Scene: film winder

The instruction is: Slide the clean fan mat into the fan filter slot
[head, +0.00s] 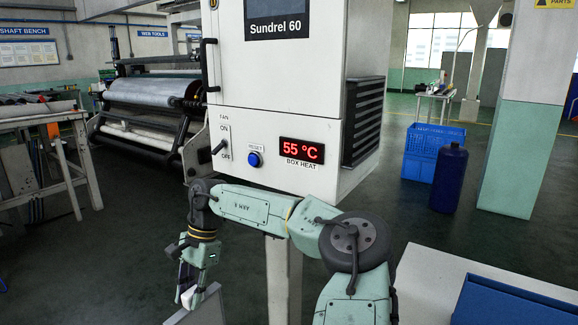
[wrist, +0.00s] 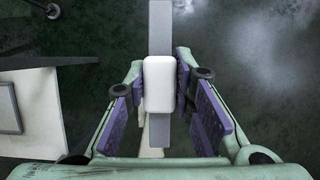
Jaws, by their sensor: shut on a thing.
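The clean fan mat (head: 207,304) is a thin pale grey panel low in the head view, partly cut off by the bottom edge. In the wrist view the mat (wrist: 160,20) shows edge-on as a narrow grey strip with a white grip block (wrist: 160,83) on it. My gripper (head: 188,289) points down and is shut on this block. In the wrist view its purple-padded fingers flank the block. A black louvred vent (head: 363,120) is on the right side of the white machine box (head: 270,100). I cannot make out the filter slot itself.
The box front has a fan lever (head: 218,147), a blue reset button (head: 255,159) and a red display (head: 301,151) reading 55 °C. A pale table (head: 430,285) with a blue bin (head: 510,300) is front right.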

